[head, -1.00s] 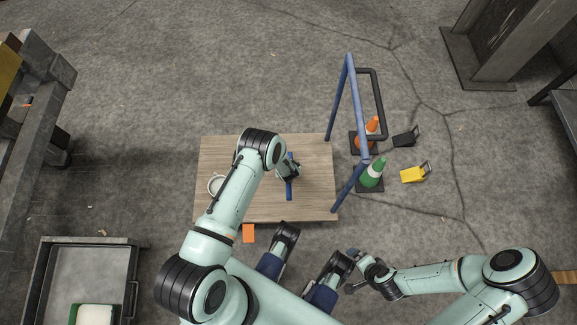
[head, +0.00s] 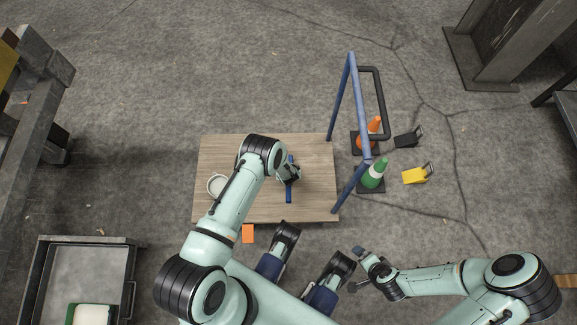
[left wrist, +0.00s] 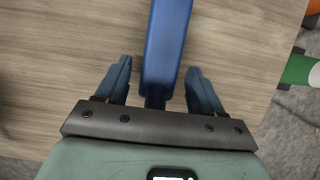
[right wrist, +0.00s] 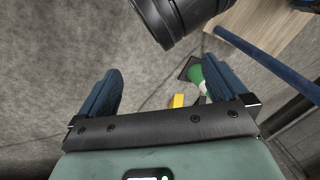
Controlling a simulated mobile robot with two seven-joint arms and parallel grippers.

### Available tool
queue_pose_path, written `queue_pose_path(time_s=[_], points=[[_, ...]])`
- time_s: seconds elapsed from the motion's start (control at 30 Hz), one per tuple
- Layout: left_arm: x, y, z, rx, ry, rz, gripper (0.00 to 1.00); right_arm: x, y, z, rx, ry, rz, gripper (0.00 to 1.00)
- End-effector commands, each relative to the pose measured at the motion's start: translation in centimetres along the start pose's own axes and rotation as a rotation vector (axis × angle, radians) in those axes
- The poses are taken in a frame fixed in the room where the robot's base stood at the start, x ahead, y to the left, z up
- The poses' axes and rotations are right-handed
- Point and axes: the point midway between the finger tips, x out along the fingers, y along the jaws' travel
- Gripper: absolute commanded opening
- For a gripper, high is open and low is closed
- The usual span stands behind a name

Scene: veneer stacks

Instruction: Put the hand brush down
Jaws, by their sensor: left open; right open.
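The blue hand brush (head: 289,193) lies on the wooden board (head: 315,200), its long side running away from me. My left gripper (head: 289,174) is over the brush. In the left wrist view the brush (left wrist: 165,45) runs between the two fingers of my left gripper (left wrist: 160,85), which stand open with a gap on each side. My right gripper (head: 358,268) is off the board, low in the head view. In the right wrist view my right gripper (right wrist: 165,95) is open with nothing between its fingers.
A white ring-shaped item (head: 216,186) lies on the board's left. A blue frame (head: 357,100) stands along its right edge. Beyond are an orange cone (head: 375,126), a green cone (head: 375,174), a black block (head: 407,138) and a yellow block (head: 414,176). A metal bin (head: 90,260) stands lower left.

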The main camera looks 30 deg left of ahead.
Motion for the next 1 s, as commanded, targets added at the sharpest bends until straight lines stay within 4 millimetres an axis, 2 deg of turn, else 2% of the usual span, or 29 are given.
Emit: queue_pose_path(time_s=[0.17,0.4,0.6,0.8,1.0], points=[[-1.7,0.0,0.3,-0.002,-0.001,0.000,0.68,-1.2,-0.4,1.1,-0.003,-0.034,-0.003,1.00],[-7.0,-0.1,0.4,-0.001,0.000,-0.002,0.68,-4.2,-1.3,4.6,-0.012,-0.141,-0.009,1.00],[-10.6,-0.1,0.2,0.000,0.000,-0.001,0.68,-5.7,-1.7,6.4,-0.016,-0.200,-0.012,1.00],[-12.2,0.0,0.1,-0.001,0.000,0.000,0.68,-6.3,-1.9,7.3,-0.018,-0.228,-0.012,1.00],[-12.3,0.0,0.1,-0.001,0.000,0.000,0.68,-6.3,-1.9,7.4,-0.018,-0.231,-0.012,1.00]])
